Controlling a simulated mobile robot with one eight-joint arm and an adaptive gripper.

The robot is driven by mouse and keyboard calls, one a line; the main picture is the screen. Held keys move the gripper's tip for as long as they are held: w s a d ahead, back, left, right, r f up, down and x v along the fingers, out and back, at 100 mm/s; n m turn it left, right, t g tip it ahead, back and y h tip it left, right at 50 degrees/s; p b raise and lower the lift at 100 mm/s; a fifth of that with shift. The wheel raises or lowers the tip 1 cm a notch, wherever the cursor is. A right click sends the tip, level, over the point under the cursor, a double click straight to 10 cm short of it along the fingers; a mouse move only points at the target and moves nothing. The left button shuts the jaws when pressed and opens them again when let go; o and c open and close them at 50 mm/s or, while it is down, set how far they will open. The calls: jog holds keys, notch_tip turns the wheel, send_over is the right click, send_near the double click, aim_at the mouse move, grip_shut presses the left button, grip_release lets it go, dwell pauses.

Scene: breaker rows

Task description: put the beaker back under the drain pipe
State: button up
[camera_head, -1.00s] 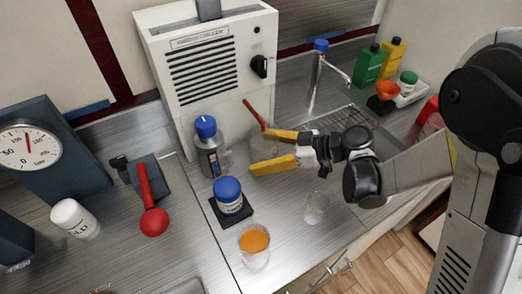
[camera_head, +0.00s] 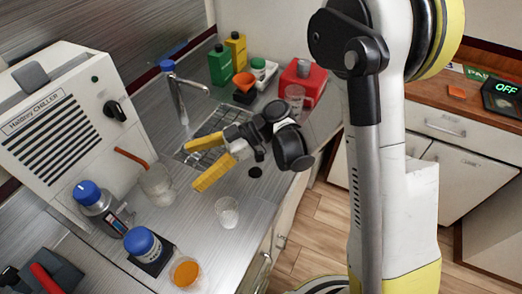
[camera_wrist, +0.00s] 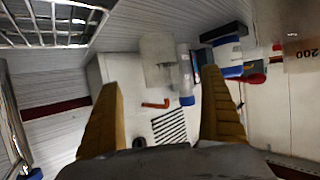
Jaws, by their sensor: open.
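The clear glass beaker (camera_head: 157,185) stands upright on the steel counter in front of the chiller, beside the tip of its orange-brown drain pipe (camera_head: 132,159). The rim looks close below the pipe end; I cannot tell whether it is exactly under it. My gripper (camera_head: 191,168) is open and empty, its yellow fingers to the right of the beaker and apart from it. In the wrist view, turned over, the beaker (camera_wrist: 158,62) and pipe (camera_wrist: 156,105) show beyond the gap of my gripper (camera_wrist: 163,78).
A blue-capped bottle (camera_head: 97,204) stands left of the beaker. A blue-lidded jar (camera_head: 143,244), a glass with orange liquid (camera_head: 186,273) and an empty glass (camera_head: 227,212) stand nearer the front. The sink rack (camera_head: 203,150) and tap (camera_head: 175,95) lie behind my gripper.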

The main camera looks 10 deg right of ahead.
jog(key=s+d+r+m+t+h, duration=0.3)
jog(key=d+m, duration=0.3)
jog(key=d, duration=0.2)
jog(key=s+d+r+m+t+h, duration=0.2)
jog(key=d+m+h, duration=0.4)
jog(key=d, duration=0.3)
jog(key=s+d+r+m+t+h, duration=0.3)
jog(key=s+d+r+m+h, duration=0.1)
jog(key=d+m, duration=0.3)
jog(key=shift+s+d+r+t+h, duration=0.25)
jog(key=shift+s+d+t+h, duration=0.05)
jog(key=shift+d, duration=0.9)
